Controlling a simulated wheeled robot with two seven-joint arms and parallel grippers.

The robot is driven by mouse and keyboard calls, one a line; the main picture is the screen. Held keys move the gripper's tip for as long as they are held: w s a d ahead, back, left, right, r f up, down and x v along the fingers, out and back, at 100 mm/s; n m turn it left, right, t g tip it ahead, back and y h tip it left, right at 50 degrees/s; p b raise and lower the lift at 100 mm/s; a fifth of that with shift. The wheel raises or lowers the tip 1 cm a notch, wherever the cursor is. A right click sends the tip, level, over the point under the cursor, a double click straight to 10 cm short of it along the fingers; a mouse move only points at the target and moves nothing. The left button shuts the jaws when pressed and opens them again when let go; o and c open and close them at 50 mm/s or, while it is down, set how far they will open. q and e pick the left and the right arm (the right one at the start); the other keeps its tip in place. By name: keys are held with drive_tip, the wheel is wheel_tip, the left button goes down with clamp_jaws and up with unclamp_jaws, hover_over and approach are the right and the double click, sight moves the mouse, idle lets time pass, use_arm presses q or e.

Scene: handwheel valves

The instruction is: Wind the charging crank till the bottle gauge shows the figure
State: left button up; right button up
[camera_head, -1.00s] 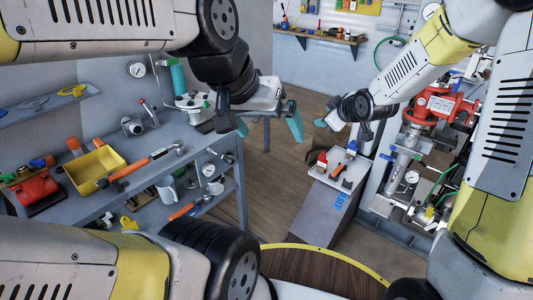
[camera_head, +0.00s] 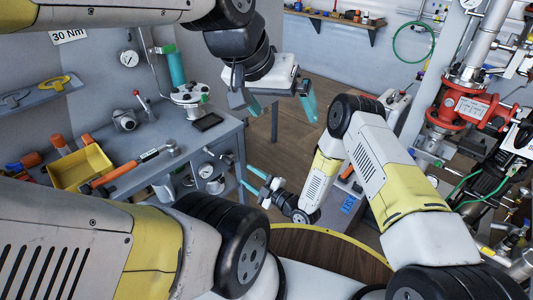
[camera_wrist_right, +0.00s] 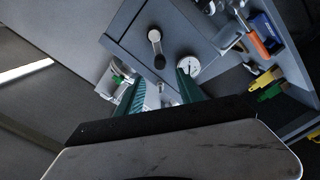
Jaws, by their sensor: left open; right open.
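In the right wrist view a crank arm with a round knob (camera_wrist_right: 155,38) is mounted on a grey panel. A white dial gauge (camera_wrist_right: 188,66) sits just right of it, partly behind a finger; its reading is too small to tell. In the head view a white dial (camera_head: 206,171) shows below the bench top, near my right gripper (camera_head: 252,179). That gripper is open and empty, its fingers (camera_wrist_right: 160,92) pointing towards the panel, apart from the crank. My left gripper (camera_head: 281,107) is open and empty, right of the bench. The crank is not clear in the head view.
The grey bench (camera_head: 222,137) holds a teal cylinder (camera_head: 176,68), a flanged fitting (camera_head: 190,95), a yellow bin (camera_head: 80,167) and an orange-handled wrench (camera_head: 125,168). A red valve (camera_head: 466,106) and pipes stand right. Floor is free beyond my left gripper.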

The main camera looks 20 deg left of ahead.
sight(232, 164)
drive_tip(key=x, duration=0.9)
drive_tip(key=shift+w+a, duration=0.1)
drive_tip(key=shift+a, duration=0.3)
drive_tip(key=shift+d, duration=0.1)
drive_tip(key=shift+c, duration=0.2)
clamp_jaws()
